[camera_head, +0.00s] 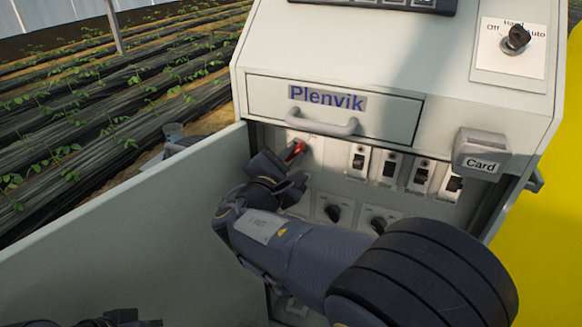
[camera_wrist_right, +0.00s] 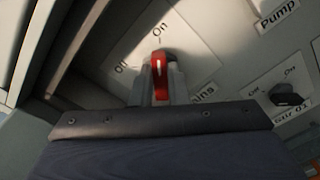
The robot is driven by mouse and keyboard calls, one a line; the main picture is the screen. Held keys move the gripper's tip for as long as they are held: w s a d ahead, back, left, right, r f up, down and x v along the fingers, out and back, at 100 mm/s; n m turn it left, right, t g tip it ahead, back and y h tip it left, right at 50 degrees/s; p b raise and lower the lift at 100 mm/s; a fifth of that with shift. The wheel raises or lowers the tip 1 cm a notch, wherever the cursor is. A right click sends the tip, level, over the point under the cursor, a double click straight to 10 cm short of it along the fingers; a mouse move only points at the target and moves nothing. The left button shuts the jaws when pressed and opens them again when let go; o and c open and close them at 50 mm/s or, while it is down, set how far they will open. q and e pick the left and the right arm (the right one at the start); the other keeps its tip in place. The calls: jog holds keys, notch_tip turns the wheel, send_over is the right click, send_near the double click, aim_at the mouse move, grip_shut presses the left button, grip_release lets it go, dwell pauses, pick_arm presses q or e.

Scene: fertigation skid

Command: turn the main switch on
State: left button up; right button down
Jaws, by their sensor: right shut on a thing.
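The main switch is a red rotary handle (camera_head: 295,150) on a white plate inside the open cabinet, below the drawer. In the right wrist view the red handle (camera_wrist_right: 160,78) stands roughly upright in the picture, below the "On" mark (camera_wrist_right: 160,29); the "Off" mark (camera_wrist_right: 121,68) is to its left. My right gripper (camera_head: 287,163) is shut on the red handle, and its fingers (camera_wrist_right: 161,87) lie on both sides of it. The lower label is partly hidden and ends in "ins". A dark part of my left arm (camera_head: 122,318) shows at the bottom left; its jaws cannot be made out.
The open cabinet door (camera_head: 130,220) stands to the left of my right arm. A drawer handle (camera_head: 320,123) juts out just above the switch. Breakers (camera_head: 388,168) and black knobs (camera_head: 378,224) are to the right. A card holder (camera_head: 482,152) sticks out at the right.

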jog(key=shift+f+m+b, duration=0.15)
jog(key=shift+m+b, duration=0.25)
jog(key=c, duration=1.4)
grip_release()
jog(key=v, duration=0.8)
